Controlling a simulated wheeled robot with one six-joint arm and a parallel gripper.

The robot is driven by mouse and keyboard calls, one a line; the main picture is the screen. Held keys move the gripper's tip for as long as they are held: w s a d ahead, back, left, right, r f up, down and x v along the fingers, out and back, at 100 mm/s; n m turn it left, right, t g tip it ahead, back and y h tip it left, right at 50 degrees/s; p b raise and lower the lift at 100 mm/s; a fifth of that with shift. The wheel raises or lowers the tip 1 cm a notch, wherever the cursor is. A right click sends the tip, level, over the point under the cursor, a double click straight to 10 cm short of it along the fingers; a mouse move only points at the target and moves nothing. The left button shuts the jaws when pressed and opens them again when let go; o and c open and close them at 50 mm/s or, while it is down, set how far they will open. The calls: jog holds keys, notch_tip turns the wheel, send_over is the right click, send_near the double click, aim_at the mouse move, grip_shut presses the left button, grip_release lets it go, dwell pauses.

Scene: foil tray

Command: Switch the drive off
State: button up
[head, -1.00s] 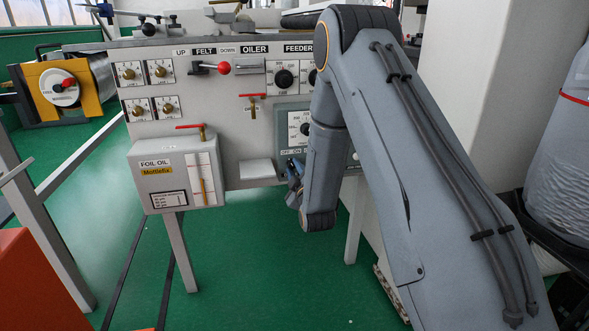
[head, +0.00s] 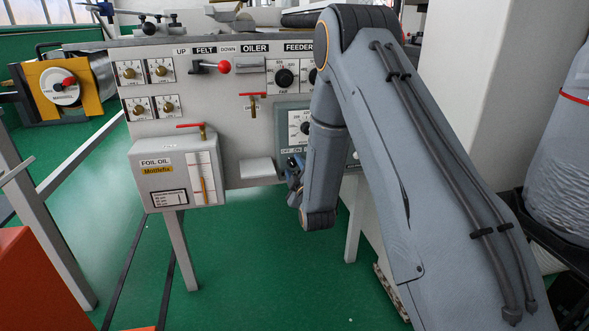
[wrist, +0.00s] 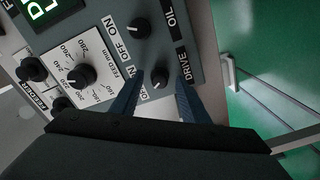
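In the wrist view the grey control panel (wrist: 200,41) carries a black DRIVE knob (wrist: 160,77) beside its DRIVE label (wrist: 183,57). My gripper (wrist: 159,80) has its two blue fingers apart, one on each side of this knob. I see no clear contact between fingers and knob. The left finger partly covers the knob's OFF/ON lettering, and I cannot tell which way the knob is set. In the head view my gripper (head: 292,168) is at the lower part of the panel; my arm hides the DRIVE knob there.
The OIL knob (wrist: 140,28) sits just beyond the DRIVE knob in the wrist view. A large feed dial (wrist: 82,75) is to the left, with a lit green display (wrist: 38,8) above. Open green floor (head: 240,260) lies below the panel.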

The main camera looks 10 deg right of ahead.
jog(key=s, duration=0.7)
jog(key=shift+s+p, duration=0.4)
jog(key=s+a+r+m+g+y, duration=0.1)
jog(key=s+a+r+m+g, duration=0.4)
jog(key=s+a+g, duration=0.6)
jog(key=s+d+r+m+g+p, duration=0.1)
jog(key=s+r+m+g, duration=0.2)
jog(key=s, duration=1.2)
jog(key=s+d+r+m+g, duration=0.1)
jog(key=s+r+g, duration=0.25)
jog(key=s, duration=1.15)
jog(key=d+r+m+h+p, duration=0.1)
jog(key=d+r+m+p, duration=0.2)
jog(key=d+r+p, duration=0.5)
jog(key=r+p, duration=0.1)
jog(key=p, duration=0.8)
jog(key=shift+w+d+r+p, duration=0.15)
jog(key=shift+w+d+p, duration=0.15)
jog(key=shift+d+p, duration=0.1)
